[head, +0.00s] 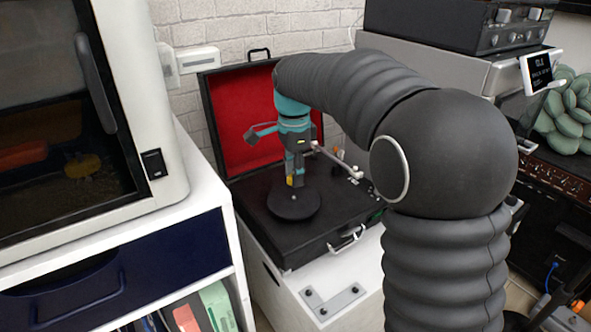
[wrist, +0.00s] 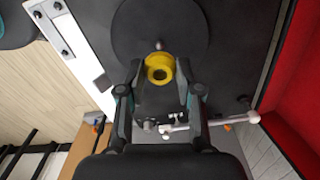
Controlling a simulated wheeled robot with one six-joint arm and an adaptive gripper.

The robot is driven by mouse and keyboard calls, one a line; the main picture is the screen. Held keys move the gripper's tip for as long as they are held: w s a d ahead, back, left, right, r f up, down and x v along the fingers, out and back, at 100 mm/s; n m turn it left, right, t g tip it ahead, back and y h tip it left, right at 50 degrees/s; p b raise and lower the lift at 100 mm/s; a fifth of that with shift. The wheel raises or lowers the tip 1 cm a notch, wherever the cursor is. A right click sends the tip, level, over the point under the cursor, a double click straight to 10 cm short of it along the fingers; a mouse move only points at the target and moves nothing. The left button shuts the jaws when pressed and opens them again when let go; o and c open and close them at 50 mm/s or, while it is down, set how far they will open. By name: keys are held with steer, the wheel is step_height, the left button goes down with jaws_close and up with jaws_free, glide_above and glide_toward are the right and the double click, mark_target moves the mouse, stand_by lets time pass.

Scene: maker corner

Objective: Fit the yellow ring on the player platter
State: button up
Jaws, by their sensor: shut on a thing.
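The yellow ring (wrist: 159,67) is between the fingertips of my gripper (wrist: 160,72), which is shut on it. In the head view a small yellow patch of the ring (head: 290,180) shows below my gripper (head: 294,178), just above the platter. The player platter (head: 294,203) is a dark round disc in the open record player. In the wrist view the platter (wrist: 138,32) lies beyond the ring, and its small centre pin (wrist: 158,44) shows just past the ring's edge. The ring appears beside the pin, not around it. The exact height gap is hard to tell.
The player's open red-lined lid (head: 240,120) stands behind the platter. The tonearm (head: 335,160) lies close to the right of my gripper. A white cabinet with a machine (head: 150,130) stands at left. The player's front deck (head: 300,245) is clear.

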mark_target(294, 196)
steer(key=shift+f+b, duration=1.6)
steer(key=shift+f, duration=0.5)
steer(key=shift+r+p, duration=0.1)
steer(key=shift+p, duration=0.45)
steer(key=shift+f+b, duration=0.35)
steer(key=shift+f, duration=0.35)
steer(key=o, duration=0.5)
steer(key=shift+o, duration=0.2)
steer(key=shift+r, duration=0.2)
